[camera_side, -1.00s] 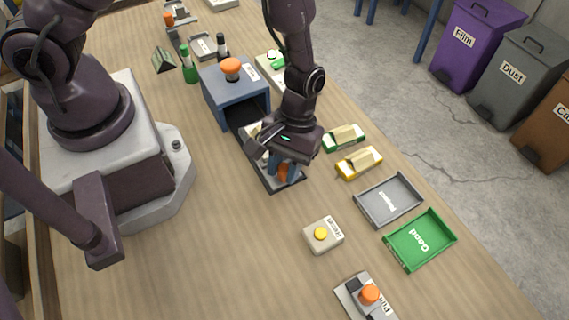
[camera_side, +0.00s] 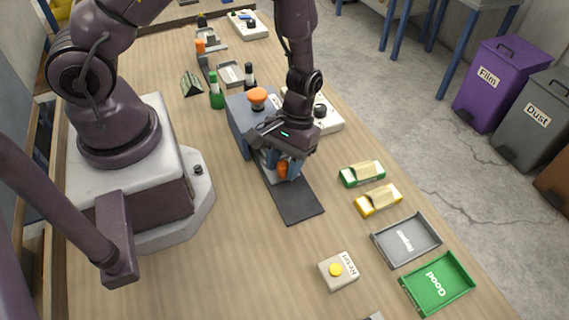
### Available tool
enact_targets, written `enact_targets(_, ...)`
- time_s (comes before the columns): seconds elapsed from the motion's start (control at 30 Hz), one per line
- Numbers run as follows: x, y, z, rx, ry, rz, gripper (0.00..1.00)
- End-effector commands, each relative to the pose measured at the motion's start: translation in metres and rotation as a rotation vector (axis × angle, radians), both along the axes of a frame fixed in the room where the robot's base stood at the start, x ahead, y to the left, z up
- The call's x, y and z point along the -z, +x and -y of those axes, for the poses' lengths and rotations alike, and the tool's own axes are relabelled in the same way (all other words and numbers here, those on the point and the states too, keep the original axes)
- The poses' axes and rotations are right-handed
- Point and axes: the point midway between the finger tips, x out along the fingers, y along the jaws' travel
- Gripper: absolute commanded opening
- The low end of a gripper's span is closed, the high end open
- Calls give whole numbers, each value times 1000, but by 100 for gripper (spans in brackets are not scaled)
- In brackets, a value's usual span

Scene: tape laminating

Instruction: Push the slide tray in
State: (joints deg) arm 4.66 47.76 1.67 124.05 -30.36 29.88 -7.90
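The blue box-shaped machine (camera_side: 238,128) with an orange button (camera_side: 257,96) on top stands mid-table. The slide tray (camera_side: 262,168) is mostly hidden under my gripper, close against the machine's front opening. A bare dark base strip (camera_side: 296,204) runs out in front of it toward the lower right. My gripper (camera_side: 284,171) points down at the tray's front end. Its blue-grey fingers are on either side of the tray's orange handle (camera_side: 283,169). The small view does not show whether they are closed on it.
A green block holder (camera_side: 361,174), a yellow one (camera_side: 378,200), a grey tray (camera_side: 405,238) and a green "Good" tray (camera_side: 437,283) line the right side. A reset button box (camera_side: 338,271) stands in front. Bottles (camera_side: 216,92) stand behind.

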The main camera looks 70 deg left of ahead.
Motion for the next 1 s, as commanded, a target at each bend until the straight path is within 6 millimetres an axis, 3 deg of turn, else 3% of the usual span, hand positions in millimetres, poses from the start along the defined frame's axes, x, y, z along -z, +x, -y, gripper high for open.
enact_targets(0.37, -10, 4, -2, 4, -1, 2, 38)
enact_targets(0.8, -94, 33, -21, 1, -1, 5, 38)
enact_targets(1.0, -115, 40, -26, 1, -1, 2, 38)
